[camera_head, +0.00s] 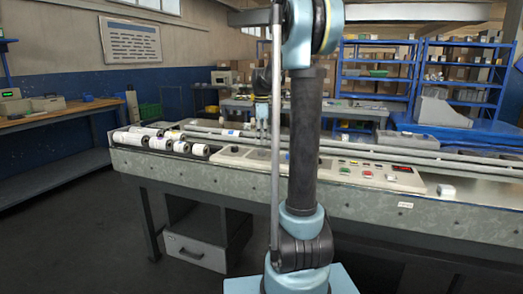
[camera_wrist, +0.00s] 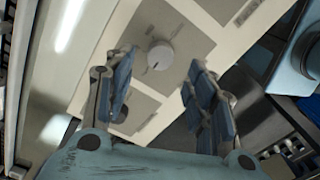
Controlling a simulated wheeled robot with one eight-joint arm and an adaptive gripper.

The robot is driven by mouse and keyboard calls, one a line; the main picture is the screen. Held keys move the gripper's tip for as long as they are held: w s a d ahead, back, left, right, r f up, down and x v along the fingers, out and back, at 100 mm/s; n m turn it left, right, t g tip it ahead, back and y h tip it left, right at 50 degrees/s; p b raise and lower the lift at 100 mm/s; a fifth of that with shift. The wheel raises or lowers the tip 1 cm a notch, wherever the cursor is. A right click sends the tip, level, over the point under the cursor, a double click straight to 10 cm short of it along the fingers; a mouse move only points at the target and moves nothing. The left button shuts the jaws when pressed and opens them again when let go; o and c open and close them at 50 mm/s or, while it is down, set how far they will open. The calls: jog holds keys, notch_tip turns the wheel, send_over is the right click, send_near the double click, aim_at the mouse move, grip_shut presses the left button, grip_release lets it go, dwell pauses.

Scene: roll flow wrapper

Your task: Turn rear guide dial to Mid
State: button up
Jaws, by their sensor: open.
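In the wrist view a round white dial (camera_wrist: 160,55) with a dark pointer mark sits on a grey square plate of a cream panel (camera_wrist: 95,62). I cannot read any label around it. My gripper (camera_wrist: 155,90) is open, its blue-padded fingers apart to the left and right of the dial in the picture. The dial shows between them, and I see no contact. In the head view my gripper (camera_head: 262,128) hangs over the machine's control panel (camera_head: 235,155), partly beside my arm. The dial is too small to make out there.
White rolls (camera_head: 160,140) lie at the machine's left end. Long rails run along its back. Buttons and a red display (camera_head: 402,168) sit on the right panel, with a small white block (camera_head: 446,190) beyond. Blue shelves (camera_head: 375,75) stand behind.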

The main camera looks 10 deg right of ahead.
aim_at(262, 150)
jog(key=shift+f, duration=2.6)
jog(key=c, duration=1.1)
